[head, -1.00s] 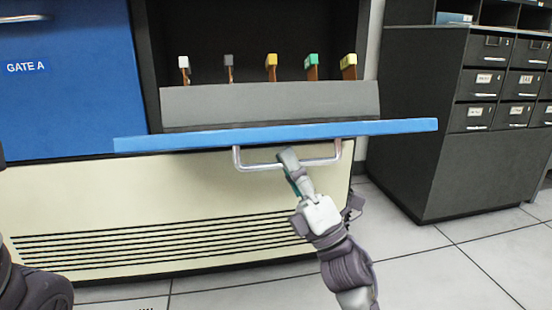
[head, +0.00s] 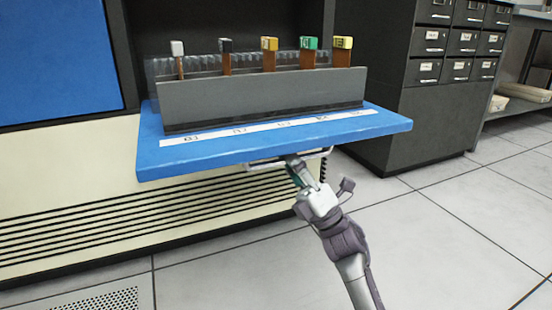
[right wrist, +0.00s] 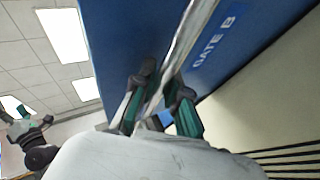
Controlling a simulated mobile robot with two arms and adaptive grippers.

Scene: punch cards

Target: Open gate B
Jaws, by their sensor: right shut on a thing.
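Gate B (head: 190,158) is a blue panel folded down in the head view, lying out nearly level like a shelf below an opening. Its metal bar handle (head: 262,166) hangs under the front edge. My right gripper (head: 291,160) is shut on this handle from the front. In the right wrist view the panel (right wrist: 125,35) carries the label "GATE B" (right wrist: 214,42), and the handle (right wrist: 181,45) runs between the fingers of my right gripper (right wrist: 158,95). What looks like my left gripper (right wrist: 25,122) shows at the left of the right wrist view, its fingers apart; it is not in the head view.
A grey rack (head: 265,100) with several colour-tabbed cards stands behind a white label strip (head: 270,136) on the panel. A blue closed panel (head: 55,60) is at the left. A dark drawer cabinet (head: 400,115) stands right. The floor in front is clear.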

